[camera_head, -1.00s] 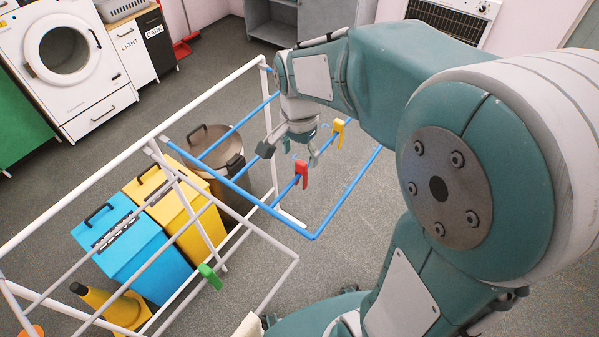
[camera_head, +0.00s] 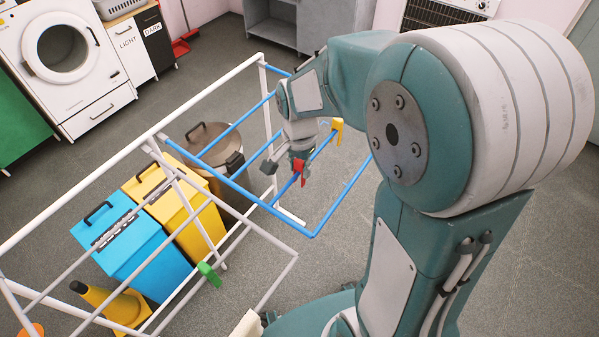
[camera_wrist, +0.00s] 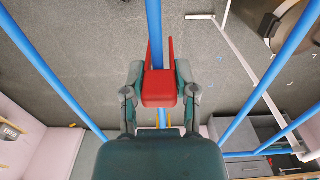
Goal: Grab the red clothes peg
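The red clothes peg (camera_head: 299,169) sits on a blue rail (camera_head: 322,148) of the drying rack. In the wrist view the red peg (camera_wrist: 159,88) is straddling the rail in the middle of the picture. My gripper (camera_head: 285,163) is above and around the peg. In the wrist view my gripper (camera_wrist: 160,80) has one finger on each side of it. In the head view the left finger stands apart from the peg, so my gripper looks open; the other finger is partly hidden.
A yellow peg (camera_head: 337,126) is farther along the same rail, and a green peg (camera_head: 209,273) is on a lower white bar. The white rack frame (camera_head: 132,155) and blue rails surround my gripper. Blue (camera_head: 128,237) and yellow (camera_head: 184,210) bins and a metal bin (camera_head: 222,158) stand on the floor.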

